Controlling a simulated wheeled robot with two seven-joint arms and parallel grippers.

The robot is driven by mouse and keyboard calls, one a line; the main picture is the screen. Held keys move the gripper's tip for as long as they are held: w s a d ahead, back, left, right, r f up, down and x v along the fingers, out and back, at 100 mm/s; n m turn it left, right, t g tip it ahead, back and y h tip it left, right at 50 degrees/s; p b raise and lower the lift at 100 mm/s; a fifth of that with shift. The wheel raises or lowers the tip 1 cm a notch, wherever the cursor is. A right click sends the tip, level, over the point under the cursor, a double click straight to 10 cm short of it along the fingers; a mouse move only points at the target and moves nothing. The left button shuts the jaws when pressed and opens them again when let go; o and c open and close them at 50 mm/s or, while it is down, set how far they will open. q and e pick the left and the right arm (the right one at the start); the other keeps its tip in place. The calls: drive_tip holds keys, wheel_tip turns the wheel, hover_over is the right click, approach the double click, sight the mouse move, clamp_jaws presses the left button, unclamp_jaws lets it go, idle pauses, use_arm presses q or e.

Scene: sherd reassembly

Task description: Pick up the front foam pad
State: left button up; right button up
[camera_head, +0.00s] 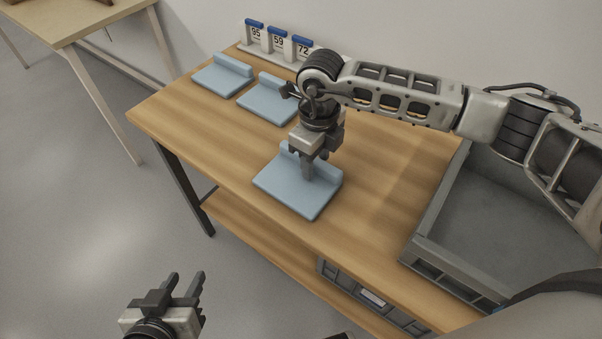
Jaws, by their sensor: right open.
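The front foam pad (292,198) is a light blue slab with a raised ridge along its back edge. It lies on the wooden table, nearest to me of the blue pads. My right gripper (308,176) points down over this pad, its fingers at the ridge and hiding part of it. It is open; I cannot tell whether the fingers touch the foam. My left gripper (187,287) is open and empty, off the table's front side at the bottom left.
Two similar blue pads, a middle one (262,103) and a far one (219,80), lie farther back. Numbered cards (278,43) stand by the wall. A grey crate (432,225) stands on the right. The wooden table (215,145) is bare left of the front pad.

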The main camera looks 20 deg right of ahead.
clamp_jaws()
drive_tip(key=shift+r, duration=0.2)
